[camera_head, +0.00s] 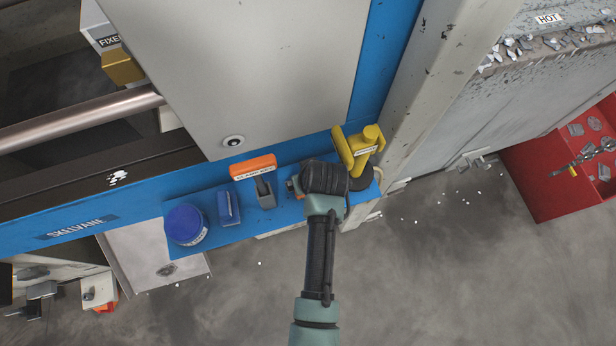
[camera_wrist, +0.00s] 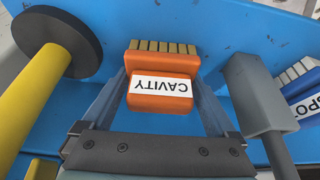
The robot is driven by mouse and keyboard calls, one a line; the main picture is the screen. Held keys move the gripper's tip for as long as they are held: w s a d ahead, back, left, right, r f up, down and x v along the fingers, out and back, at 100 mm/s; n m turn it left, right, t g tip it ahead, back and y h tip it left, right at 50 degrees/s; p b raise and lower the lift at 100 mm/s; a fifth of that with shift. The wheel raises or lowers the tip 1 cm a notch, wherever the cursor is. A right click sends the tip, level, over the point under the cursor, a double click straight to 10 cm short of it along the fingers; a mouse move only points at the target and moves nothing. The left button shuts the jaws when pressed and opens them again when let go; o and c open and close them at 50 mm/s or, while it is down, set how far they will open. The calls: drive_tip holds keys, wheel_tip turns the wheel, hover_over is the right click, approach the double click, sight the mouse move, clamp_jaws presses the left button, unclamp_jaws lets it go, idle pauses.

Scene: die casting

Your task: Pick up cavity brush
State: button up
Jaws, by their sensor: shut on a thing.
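The cavity brush is an orange block with a white CAVITY label and tan bristles. In the wrist view the cavity brush (camera_wrist: 160,103) sits between the two fingers of my gripper (camera_wrist: 160,88), which is shut on it. Its bristles point away from my wrist, toward the blue shelf. In the head view my gripper (camera_head: 298,187) is over the right half of the blue shelf (camera_head: 205,198), and my wrist hides most of the brush. I cannot tell whether the brush still touches the shelf.
A yellow tool (camera_head: 358,150) with a dark round base stands close on the right. A grey tool with an orange labelled top (camera_head: 253,167), a blue brush (camera_head: 228,207) and a blue jar (camera_head: 186,225) stand to the left. A red bin (camera_head: 545,180) is far right.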

drive_tip(key=shift+r, duration=0.1)
wheel_tip(320, 180, up, 28)
drive_tip(key=p, duration=0.4)
drive_tip(key=shift+p, duration=0.3)
